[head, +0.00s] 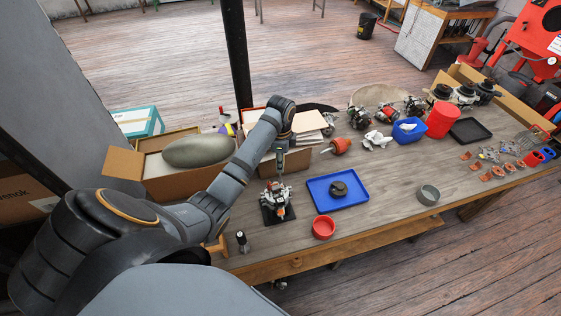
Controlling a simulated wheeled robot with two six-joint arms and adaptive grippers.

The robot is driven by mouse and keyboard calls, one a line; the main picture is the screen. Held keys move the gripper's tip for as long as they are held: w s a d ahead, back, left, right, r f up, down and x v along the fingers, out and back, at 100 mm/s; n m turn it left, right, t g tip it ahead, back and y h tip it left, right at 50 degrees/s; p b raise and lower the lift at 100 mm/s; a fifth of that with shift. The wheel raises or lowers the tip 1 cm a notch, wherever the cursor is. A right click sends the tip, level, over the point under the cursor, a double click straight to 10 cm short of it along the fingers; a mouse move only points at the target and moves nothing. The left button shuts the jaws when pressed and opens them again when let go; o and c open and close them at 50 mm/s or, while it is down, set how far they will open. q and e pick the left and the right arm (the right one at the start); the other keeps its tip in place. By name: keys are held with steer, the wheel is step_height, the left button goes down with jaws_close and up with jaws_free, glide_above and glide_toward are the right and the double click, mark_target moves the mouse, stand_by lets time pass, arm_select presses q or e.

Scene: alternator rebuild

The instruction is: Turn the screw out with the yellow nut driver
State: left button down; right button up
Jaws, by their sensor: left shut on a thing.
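My left gripper (281,147) hangs from the wrist near the middle of the head view. It is shut on the yellow nut driver (280,153), mostly hidden by the fingers, with a thin part pointing down. Right below stands an alternator assembly (277,194) with silver and orange-red parts on a black base plate (270,218). The screw is too small to make out, and I cannot tell whether the driver touches it. My right gripper is not in view.
A blue tray (352,203) with a dark round part, a red bowl (323,227) and a grey ring (428,194) stand to the right. Open cardboard boxes (123,163) stand behind and left. A small dark tool (241,240) stands near the front edge.

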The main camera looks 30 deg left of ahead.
arm_select(q)
steer(key=m, duration=0.6)
steer(key=shift+f, duration=0.2)
stand_by(0.4)
steer(key=shift+f, duration=0.3)
steer(key=n, duration=0.6)
steer(key=shift+n, duration=0.4)
steer(key=shift+r, duration=0.15)
